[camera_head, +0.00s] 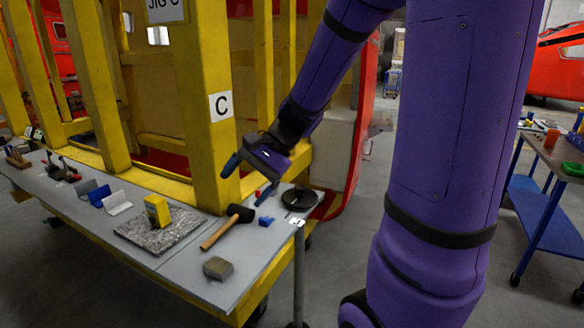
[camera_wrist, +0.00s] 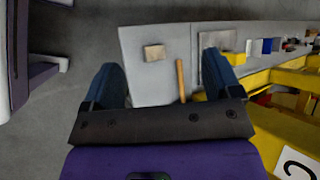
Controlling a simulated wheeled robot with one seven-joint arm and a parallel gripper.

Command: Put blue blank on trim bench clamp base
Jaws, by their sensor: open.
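A blue angled piece (camera_head: 99,195), which looks like the blue blank, stands on the grey bench between a grey piece (camera_head: 87,187) and a white piece (camera_head: 117,203). It also shows small at the right of the wrist view (camera_wrist: 267,46). Dark and red clamp-like items (camera_head: 62,172) sit farther left on the bench; I cannot tell surely which part is the clamp base. My gripper (camera_head: 250,175) is open and empty, held above the bench's near right end, well away from the blue piece. Its two blue fingers are spread apart in the wrist view (camera_wrist: 165,82).
A yellow block (camera_head: 157,210) stands on a speckled plate (camera_head: 150,238). A hammer (camera_head: 225,228), a grey-brown block (camera_head: 217,268), a small blue item (camera_head: 265,221) and a black disc (camera_head: 299,198) lie nearer. Yellow jig posts (camera_head: 205,100) rise behind the bench. Another bench (camera_head: 558,160) stands at right.

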